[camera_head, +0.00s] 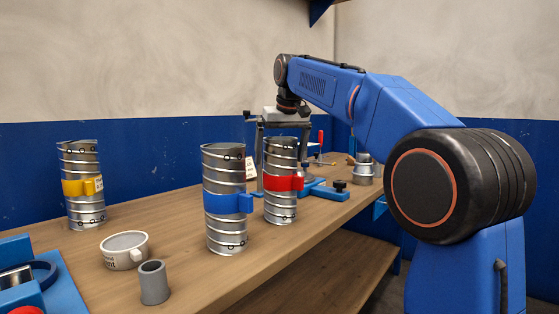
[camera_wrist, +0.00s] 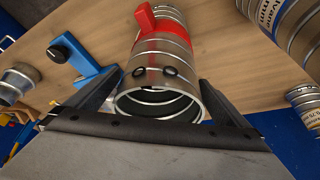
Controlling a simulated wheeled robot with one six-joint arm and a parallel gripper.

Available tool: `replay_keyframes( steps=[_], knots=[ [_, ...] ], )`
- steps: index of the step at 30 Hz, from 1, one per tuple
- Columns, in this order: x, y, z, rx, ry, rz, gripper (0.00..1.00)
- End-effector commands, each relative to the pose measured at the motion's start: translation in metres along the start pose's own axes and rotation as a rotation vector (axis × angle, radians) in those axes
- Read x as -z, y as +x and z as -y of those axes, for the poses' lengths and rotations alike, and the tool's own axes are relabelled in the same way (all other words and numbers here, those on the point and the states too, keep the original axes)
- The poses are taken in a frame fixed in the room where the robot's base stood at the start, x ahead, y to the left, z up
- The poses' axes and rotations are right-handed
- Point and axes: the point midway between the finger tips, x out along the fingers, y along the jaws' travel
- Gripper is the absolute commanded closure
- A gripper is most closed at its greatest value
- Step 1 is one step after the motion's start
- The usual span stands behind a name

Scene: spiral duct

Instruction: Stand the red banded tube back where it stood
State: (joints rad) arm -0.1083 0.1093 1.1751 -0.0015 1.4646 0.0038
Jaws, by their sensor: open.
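The red banded tube (camera_head: 281,207), a spiral metal duct with a red band and side tab, stands upright on the wooden bench in the head view. In the wrist view the same tube (camera_wrist: 160,58) shows its open rim and red band between my fingers. My gripper (camera_head: 281,160) is above and around the tube's upper part, one finger on each side. In the wrist view my gripper (camera_wrist: 158,82) is open, with a gap visible beside the tube. Whether either finger touches it is hard to tell.
A blue banded tube (camera_head: 227,232) stands close to the left. A yellow banded tube (camera_head: 82,211) stands farther left. A white cup (camera_head: 124,251) and a grey cylinder (camera_head: 154,284) are at the front. A blue clamp (camera_head: 327,193) lies right of the red tube.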

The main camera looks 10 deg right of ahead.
Motion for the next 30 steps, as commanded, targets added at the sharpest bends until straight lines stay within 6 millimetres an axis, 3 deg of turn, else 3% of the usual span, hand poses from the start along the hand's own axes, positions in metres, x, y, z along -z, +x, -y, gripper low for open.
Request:
replay_keyframes(
  steps=[9, 15, 21, 30],
  knots=[
    [0.001, -0.062, 0.0, 0.0, 0.0, -0.003, 0.0],
    [0.001, -0.089, 0.0, 0.0, 0.0, -0.002, 0.0],
    [0.0, -0.1, 0.0, 0.0, 0.0, 0.0, 0.0],
    [-0.003, -0.101, 0.0, 0.0, 0.001, 0.0, 0.0]
  ],
)
